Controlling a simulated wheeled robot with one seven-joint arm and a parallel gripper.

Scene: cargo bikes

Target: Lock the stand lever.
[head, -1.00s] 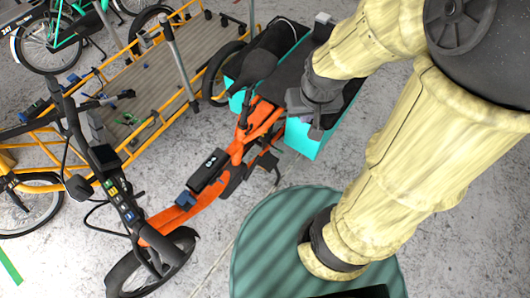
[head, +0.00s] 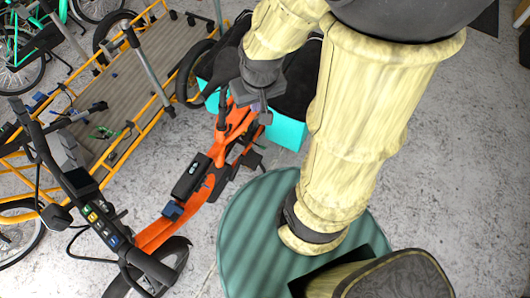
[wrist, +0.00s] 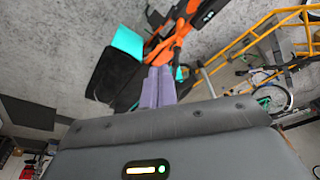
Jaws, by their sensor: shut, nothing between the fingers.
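The orange cargo bike (head: 226,130) stands upright at the centre left in the head view, with a black battery (head: 190,176) on its frame. It also shows at the top of the wrist view (wrist: 171,42). My gripper (head: 258,107) is above the rear part of the bike, beside the teal-sided black bag (head: 288,133). In the wrist view its two lavender fingers (wrist: 158,88) are together and hold nothing. I cannot make out the stand lever in either view; a dark part low beside the orange frame (head: 252,160) is too small to identify.
A yellow-railed cargo bed (head: 150,72) stands to the left. The black handlebar (head: 90,215) of the orange bike is at the lower left. A green striped round surface (head: 243,245) lies below my arm. Grey floor is open at the right.

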